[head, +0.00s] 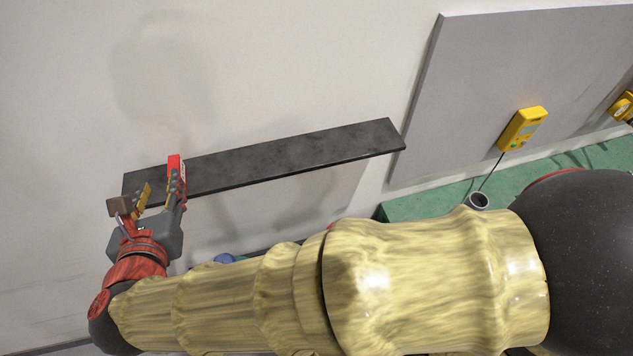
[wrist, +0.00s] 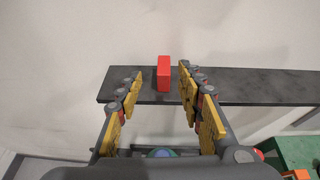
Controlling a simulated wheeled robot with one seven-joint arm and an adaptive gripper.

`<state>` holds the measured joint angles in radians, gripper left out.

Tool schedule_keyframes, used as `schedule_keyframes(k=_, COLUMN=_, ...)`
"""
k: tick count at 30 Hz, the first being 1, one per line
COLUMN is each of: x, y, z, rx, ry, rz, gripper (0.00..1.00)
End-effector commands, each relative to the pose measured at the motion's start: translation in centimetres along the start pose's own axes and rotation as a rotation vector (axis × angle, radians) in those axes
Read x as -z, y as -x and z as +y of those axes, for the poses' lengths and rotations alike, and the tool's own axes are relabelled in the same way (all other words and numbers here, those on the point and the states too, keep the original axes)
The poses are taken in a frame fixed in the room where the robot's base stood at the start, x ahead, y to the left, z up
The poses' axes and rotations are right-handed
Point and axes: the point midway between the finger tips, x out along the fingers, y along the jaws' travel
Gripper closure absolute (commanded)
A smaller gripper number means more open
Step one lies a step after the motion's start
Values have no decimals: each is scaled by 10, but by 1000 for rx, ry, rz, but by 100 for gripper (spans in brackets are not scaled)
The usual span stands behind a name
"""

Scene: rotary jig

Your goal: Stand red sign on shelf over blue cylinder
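The red sign (head: 174,162) stands upright on the dark shelf (head: 290,156), towards its left end. In the wrist view the red sign (wrist: 163,74) shows between my fingertips, with a gap on each side. My gripper (head: 160,185) is open in front of the shelf, and no finger appears to touch the sign in the wrist view (wrist: 162,80). A blue round top, likely the blue cylinder (head: 224,258), shows below the shelf, mostly hidden by my arm. It also shows in the wrist view (wrist: 163,153), low and nearly in line below the sign.
The shelf top right of the sign is bare. A grey panel (head: 480,90) with a yellow device (head: 522,129) is on the wall at right. A green surface (head: 440,205) bears a small dark cup-like thing (head: 479,200).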

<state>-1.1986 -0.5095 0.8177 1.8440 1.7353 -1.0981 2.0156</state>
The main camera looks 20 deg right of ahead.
Motion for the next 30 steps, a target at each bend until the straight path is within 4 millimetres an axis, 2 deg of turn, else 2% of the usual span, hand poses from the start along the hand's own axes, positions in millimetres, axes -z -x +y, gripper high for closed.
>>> schedule_keyframes(k=5, x=-65, y=-24, z=-4, rx=-154, ry=268, rz=-103, gripper=63)
schedule_keyframes(k=6, x=-81, y=-27, z=-7, rx=-196, ry=372, rz=-141, gripper=63)
schedule_keyframes(k=9, x=-112, y=-29, z=-18, rx=-281, ry=657, rz=-238, gripper=63)
schedule_keyframes(k=12, x=-127, y=-24, z=-35, rx=-341, ry=974, rz=-326, gripper=63)
schedule_keyframes(k=14, x=-128, y=-19, z=-49, rx=-368, ry=1175, rz=-370, gripper=63)
schedule_keyframes(k=17, x=-116, y=-10, z=-79, rx=-407, ry=1523, rz=-414, gripper=63)
schedule_keyframes(k=20, x=-89, y=0, z=-119, rx=-457, ry=1880, rz=-419, gripper=63)
schedule_keyframes(k=24, x=-36, y=20, z=-190, rx=-580, ry=2357, rz=-347, gripper=63)
schedule_keyframes(k=27, x=4, y=40, z=-245, rx=-718, ry=2627, rz=-255, gripper=63)
schedule_keyframes(k=30, x=35, y=61, z=-289, rx=-870, ry=2806, rz=-163, gripper=63)
